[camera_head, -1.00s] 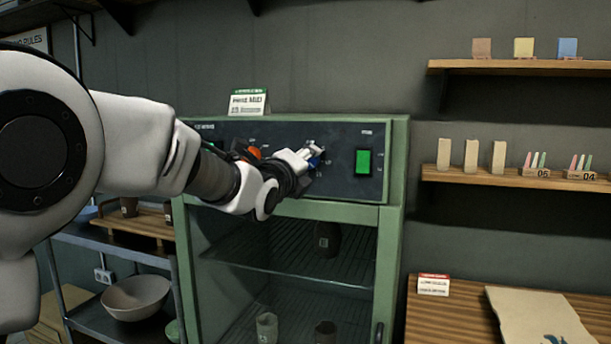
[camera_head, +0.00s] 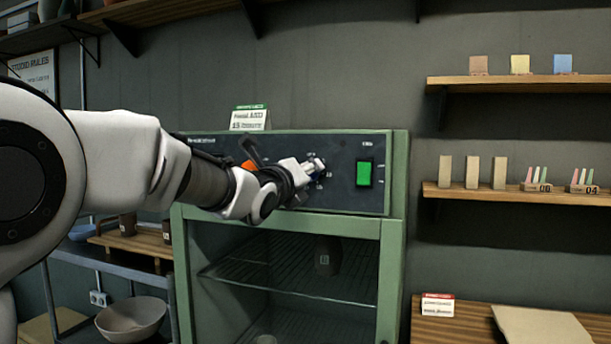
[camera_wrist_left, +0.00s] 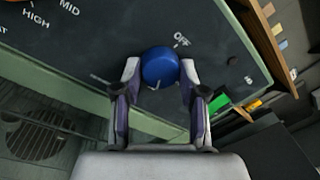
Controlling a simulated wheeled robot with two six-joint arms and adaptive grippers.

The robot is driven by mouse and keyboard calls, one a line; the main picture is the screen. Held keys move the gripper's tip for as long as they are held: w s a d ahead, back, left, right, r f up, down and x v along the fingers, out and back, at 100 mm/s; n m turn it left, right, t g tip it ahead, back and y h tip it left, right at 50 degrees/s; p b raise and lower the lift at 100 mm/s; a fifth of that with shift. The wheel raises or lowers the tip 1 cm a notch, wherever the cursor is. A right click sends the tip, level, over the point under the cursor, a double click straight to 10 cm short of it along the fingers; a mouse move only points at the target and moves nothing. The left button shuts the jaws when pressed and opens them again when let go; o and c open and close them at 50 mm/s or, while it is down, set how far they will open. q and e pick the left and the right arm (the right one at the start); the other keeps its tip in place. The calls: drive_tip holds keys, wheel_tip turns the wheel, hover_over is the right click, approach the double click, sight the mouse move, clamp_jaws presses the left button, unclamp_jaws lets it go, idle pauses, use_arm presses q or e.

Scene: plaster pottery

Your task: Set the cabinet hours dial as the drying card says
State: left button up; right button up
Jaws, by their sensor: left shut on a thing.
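The blue hours dial (camera_wrist_left: 160,66) sits on the dark control panel of the green drying cabinet (camera_head: 393,230). My left gripper (camera_head: 314,168) is at the dial and mostly hides it in the head view. In the left wrist view the fingers of my left gripper (camera_wrist_left: 160,82) are shut on the dial, one on each side. An "OFF" mark (camera_wrist_left: 182,40) shows beside the dial; other marks are too small to read. The drying card (camera_head: 249,118) stands on top of the cabinet, with a green header and two lines that seem to read "Heat: MID" and "15 hours". My right gripper is not in view.
An orange heat dial (camera_head: 249,165) is left of the hours dial, partly behind my arm. A green switch (camera_head: 364,173) is on its right. Wall shelves (camera_head: 520,193) with small pieces and a wooden table (camera_head: 470,326) stand right of the cabinet.

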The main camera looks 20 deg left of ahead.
use_arm(q)
drive_tip(key=o, duration=0.9)
drive_tip(key=shift+r, duration=0.15)
drive_tip(key=shift+c, duration=0.2)
drive_tip(key=shift+o, duration=1.4)
drive_tip(key=shift+w, duration=0.1)
